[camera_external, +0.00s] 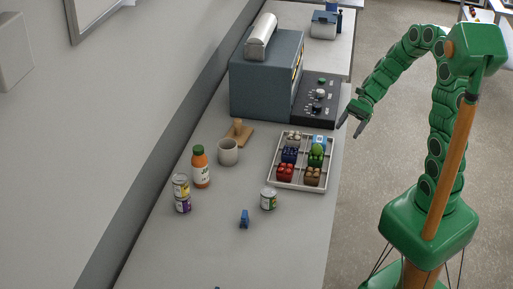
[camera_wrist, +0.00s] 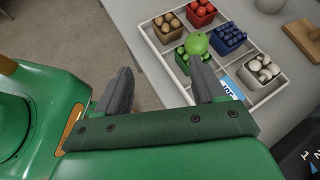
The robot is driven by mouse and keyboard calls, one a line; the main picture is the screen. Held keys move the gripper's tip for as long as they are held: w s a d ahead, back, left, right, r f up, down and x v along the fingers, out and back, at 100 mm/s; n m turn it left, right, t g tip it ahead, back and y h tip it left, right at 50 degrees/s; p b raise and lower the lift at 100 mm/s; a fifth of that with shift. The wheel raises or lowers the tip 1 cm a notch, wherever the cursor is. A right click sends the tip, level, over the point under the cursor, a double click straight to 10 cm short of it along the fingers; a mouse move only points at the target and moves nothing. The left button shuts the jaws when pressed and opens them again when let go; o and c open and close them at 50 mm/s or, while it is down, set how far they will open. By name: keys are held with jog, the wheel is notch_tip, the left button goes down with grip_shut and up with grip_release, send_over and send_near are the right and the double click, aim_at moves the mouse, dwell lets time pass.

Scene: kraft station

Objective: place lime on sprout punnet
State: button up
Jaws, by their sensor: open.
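The lime (camera_external: 317,149) is bright green and rests on the sprout punnet (camera_external: 315,161) in the right column of the tray. In the wrist view the lime (camera_wrist: 196,43) sits on top of the small green sprouts in the punnet (camera_wrist: 183,63). The lime hides part of the sprouts. My gripper (camera_external: 350,127) is open and empty, beyond the tray's right edge and apart from the lime. In the wrist view the finger tips of my gripper (camera_wrist: 165,80) are spread, with the right finger overlapping the tray.
The white divided tray (camera_external: 298,187) holds other punnets of red, brown, blue and pale produce, plus a blue-and-white item (camera_external: 319,140). A can (camera_external: 268,199), mug (camera_external: 228,152), bottle (camera_external: 200,168) and stacked cans (camera_external: 182,194) stand to its left. A dark control panel (camera_external: 320,98) lies behind.

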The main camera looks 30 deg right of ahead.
jog(key=s+d+r+n+h, duration=0.3)
jog(key=s+d+n+h, duration=0.2)
jog(key=s, duration=0.5)
jog(key=s+d+r+n+t+h, duration=0.1)
jog(key=s+d+r+n+h, duration=0.2)
jog(key=s+d+n+h, duration=0.3)
jog(key=s+d+n, duration=0.2)
jog(key=s+d, duration=0.1)
jog(key=s, duration=0.1)
jog(key=shift+s+d+r+t+h, duration=0.15)
jog(key=shift+d+r+t+h, duration=0.05)
jog(key=shift+r+t+h, duration=0.1)
